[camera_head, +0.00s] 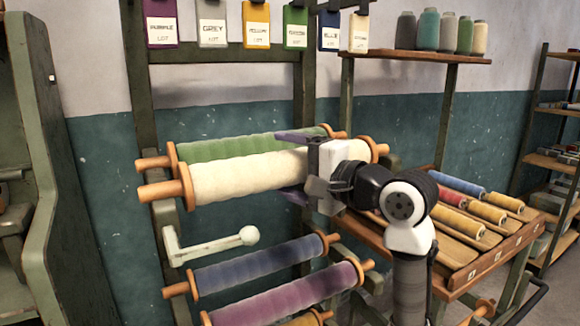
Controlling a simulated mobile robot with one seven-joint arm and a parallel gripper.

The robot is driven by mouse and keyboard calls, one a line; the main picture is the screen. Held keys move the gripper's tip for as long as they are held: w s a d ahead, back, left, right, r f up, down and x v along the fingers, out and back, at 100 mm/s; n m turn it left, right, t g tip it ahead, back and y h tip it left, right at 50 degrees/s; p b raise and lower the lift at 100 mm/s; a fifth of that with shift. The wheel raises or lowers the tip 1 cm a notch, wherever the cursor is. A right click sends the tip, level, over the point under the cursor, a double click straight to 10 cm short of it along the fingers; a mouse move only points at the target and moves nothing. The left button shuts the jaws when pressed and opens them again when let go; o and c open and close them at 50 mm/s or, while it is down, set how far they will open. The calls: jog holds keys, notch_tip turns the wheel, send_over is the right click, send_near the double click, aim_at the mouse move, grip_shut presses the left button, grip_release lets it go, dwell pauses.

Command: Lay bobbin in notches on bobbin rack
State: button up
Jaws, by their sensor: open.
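A large cream bobbin (240,178) with orange-brown wooden flanges and axle ends lies level across the upper part of the green bobbin rack (137,80). Its left axle end is by the rack's left post; I cannot tell whether it sits in a notch. A green bobbin (235,147) lies just behind it. My gripper (291,167) is open at the cream bobbin's right part, one finger above the roll and one below. My gripper and arm hide part of the bobbin's right side and the rack there.
Blue (260,265) and purple (285,295) bobbins lie lower on the rack. Colour tags (256,25) hang above. A wooden tray table (470,270) with small spools stands right, under a cone shelf (420,56).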

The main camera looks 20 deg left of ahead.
jog(key=b+v, duration=0.2)
jog(key=v, duration=1.1)
jog(key=shift+d+b, duration=0.3)
jog(key=shift+d, duration=0.05)
jog(key=shift+s+r, duration=0.1)
jog(key=shift+s, duration=0.05)
